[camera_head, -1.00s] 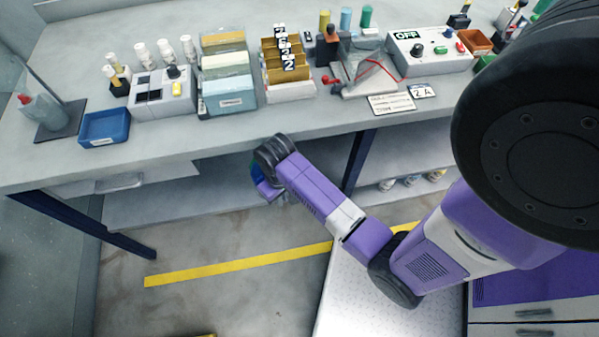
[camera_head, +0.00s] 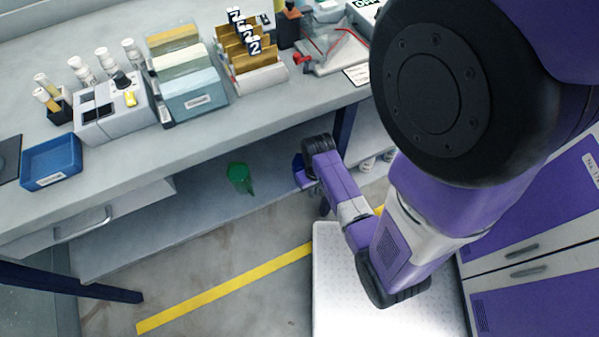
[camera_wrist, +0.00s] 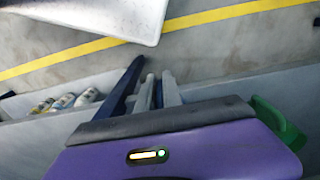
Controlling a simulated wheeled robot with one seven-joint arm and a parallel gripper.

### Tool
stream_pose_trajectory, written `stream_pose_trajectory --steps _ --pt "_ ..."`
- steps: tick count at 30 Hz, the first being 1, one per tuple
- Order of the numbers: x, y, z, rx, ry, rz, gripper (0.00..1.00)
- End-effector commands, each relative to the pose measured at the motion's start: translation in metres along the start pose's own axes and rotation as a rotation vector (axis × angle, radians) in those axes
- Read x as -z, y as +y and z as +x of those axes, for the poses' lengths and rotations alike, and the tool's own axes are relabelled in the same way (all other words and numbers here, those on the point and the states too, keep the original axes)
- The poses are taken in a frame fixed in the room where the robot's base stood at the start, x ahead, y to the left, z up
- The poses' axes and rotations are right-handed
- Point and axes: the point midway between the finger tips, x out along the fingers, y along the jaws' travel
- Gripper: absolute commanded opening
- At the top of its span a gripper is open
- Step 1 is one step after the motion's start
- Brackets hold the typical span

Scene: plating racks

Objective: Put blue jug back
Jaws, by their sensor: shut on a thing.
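A small blue patch (camera_head: 298,167), which looks like the blue jug, shows beside my wrist under the workbench in the head view. My gripper (camera_wrist: 158,78) is shut on it. Most of the jug is hidden by my wrist, and the wrist view does not show it clearly. A green jug (camera_head: 240,178) stands on the lower shelf (camera_head: 190,205), left of my gripper and apart from it. A green piece (camera_wrist: 278,122), likely part of this jug, shows at the right of the wrist view.
A dark blue bench leg (camera_head: 344,128) stands close behind my wrist. Several white bottles (camera_wrist: 62,102) stand on the shelf beyond it. The workbench edge (camera_head: 190,160) overhangs the shelf. The shelf left of the green jug is clear. A yellow line (camera_head: 225,290) crosses the floor.

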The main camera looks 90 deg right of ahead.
Motion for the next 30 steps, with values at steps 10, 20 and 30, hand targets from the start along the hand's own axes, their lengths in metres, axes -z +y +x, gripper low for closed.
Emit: stream_pose_trajectory --steps 10,20,30 --pt "0.075 0.0 0.001 0.0 0.001 0.0 0.0" --pt "0.093 0.001 0.016 0.0 -0.004 0.0 0.0" --pt "0.093 0.0 0.036 -0.001 -0.001 -0.001 0.0"
